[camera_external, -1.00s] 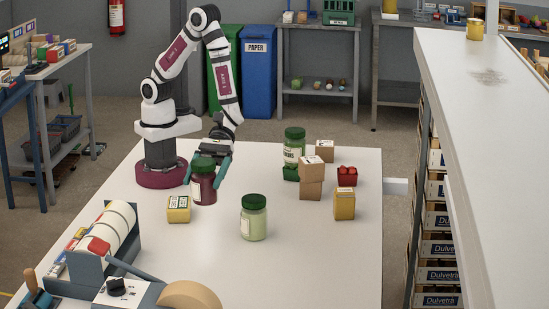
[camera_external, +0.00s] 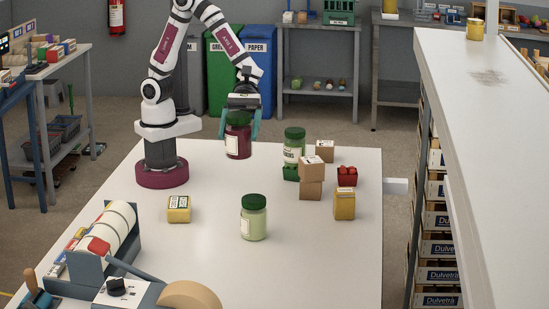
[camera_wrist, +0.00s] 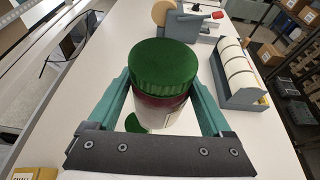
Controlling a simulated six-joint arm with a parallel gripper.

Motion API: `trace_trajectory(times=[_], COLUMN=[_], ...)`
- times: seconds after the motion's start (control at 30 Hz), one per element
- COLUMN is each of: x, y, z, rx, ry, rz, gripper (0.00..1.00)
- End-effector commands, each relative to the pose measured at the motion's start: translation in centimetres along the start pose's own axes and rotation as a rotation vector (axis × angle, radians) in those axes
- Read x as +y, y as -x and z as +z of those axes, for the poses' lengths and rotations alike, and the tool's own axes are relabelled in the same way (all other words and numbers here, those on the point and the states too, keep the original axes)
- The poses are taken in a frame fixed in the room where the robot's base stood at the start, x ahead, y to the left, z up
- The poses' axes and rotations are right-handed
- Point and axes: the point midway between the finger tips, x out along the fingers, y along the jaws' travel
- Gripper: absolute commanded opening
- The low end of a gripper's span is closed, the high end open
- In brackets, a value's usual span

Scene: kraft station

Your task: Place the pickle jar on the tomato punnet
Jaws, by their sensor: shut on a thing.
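My gripper (camera_external: 240,122) is shut on a jar with dark red contents, a white label and a green lid (camera_external: 238,143), held upright above the back of the table. In the wrist view the jar's green lid (camera_wrist: 163,65) sits between the fingers. Another pale green jar with a green lid (camera_external: 254,220) stands on the table's middle. A small red item (camera_external: 347,176), perhaps the tomato punnet, lies to the right.
Yellow boxes stand at right (camera_external: 344,205) and left (camera_external: 179,209). A dispenser with rolls (camera_external: 108,245) fills the front left. The table's front right is clear.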

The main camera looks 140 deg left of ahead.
Motion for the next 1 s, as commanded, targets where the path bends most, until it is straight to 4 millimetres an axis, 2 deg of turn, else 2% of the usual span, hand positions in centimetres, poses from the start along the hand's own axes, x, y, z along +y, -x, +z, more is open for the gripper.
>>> trace_trajectory(times=[0.17, 0.3, 0.43, 0.6, 0.83, 1.0], x=[6.7, 12.7, 16.9, 19.6, 21.4, 21.3], y=[3.9, 9.1, 14.0, 18.3, 22.0, 20.6], z=[-1.5, -3.7, -5.8, -7.6, -9.2, -11.7], rx=[-0.002, -0.001, 0.000, 0.000, 0.000, 0.001], ry=[0.057, 0.116, 0.162, 0.199, 0.230, 0.230], rz=[0.139, 0.282, 0.397, 0.485, 0.557, 0.551], gripper=[0.00, 0.00, 0.00, 0.00, 0.00, 0.00])
